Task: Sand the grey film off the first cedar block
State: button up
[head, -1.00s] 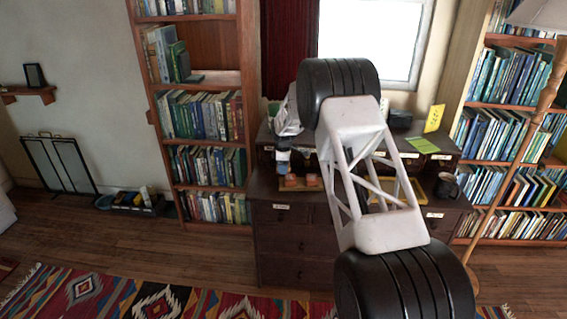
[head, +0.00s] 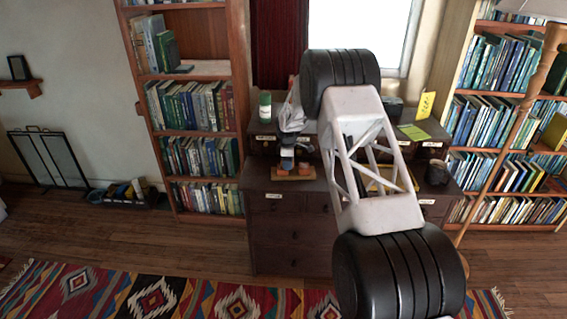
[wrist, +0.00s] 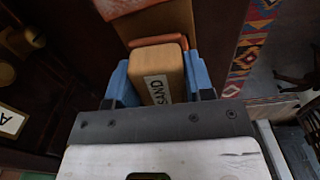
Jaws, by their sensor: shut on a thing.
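My gripper (wrist: 161,78) is shut on a tan wooden sanding block (wrist: 157,58) labelled SAND; its blue fingers sit on either side in the wrist view. An orange-red edge shows just beyond the block; whether it belongs to the block is unclear. A reddish cedar block (wrist: 125,5) is partly in view at the top edge. In the head view my gripper (head: 287,156) is low over the small wooden tray (head: 292,177) at the dresser's front. Reddish blocks (head: 305,168) stand there. Contact and any grey film cannot be made out.
The dark dresser (head: 285,232) bears a green bottle (head: 265,105), a dark mug (head: 437,171) and a yellow-green card (head: 414,132). My arm hides much of its top. Bookshelves (head: 195,130) stand either side. A patterned rug (head: 160,296) lies in front.

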aim_at(280, 167)
jog(key=shift+d+f, duration=0.1)
jog(key=shift+d, duration=0.45)
jog(key=shift+a, duration=0.4)
jog(key=shift+a+r, duration=0.15)
jog(key=shift+r, duration=0.1)
jog(key=shift+s+a+f, duration=0.1)
jog(key=shift+a+f, duration=0.1)
jog(key=shift+a, duration=0.05)
jog(key=shift+a+r, duration=0.15)
jog(key=shift+a, duration=0.65)
jog(key=shift+s+a+f, duration=0.1)
jog(key=shift+a+f, duration=0.1)
jog(key=shift+a, duration=0.15)
jog(key=shift+a+r, duration=0.15)
jog(key=shift+a, duration=0.25)
jog(key=shift+a+f, duration=0.2)
jog(key=shift+a, duration=0.2)
jog(key=shift+s+a+r, duration=0.1)
jog(key=shift+a+r, duration=0.15)
jog(key=shift+a, duration=0.2)
notch_tip(280, 167, up, 8)
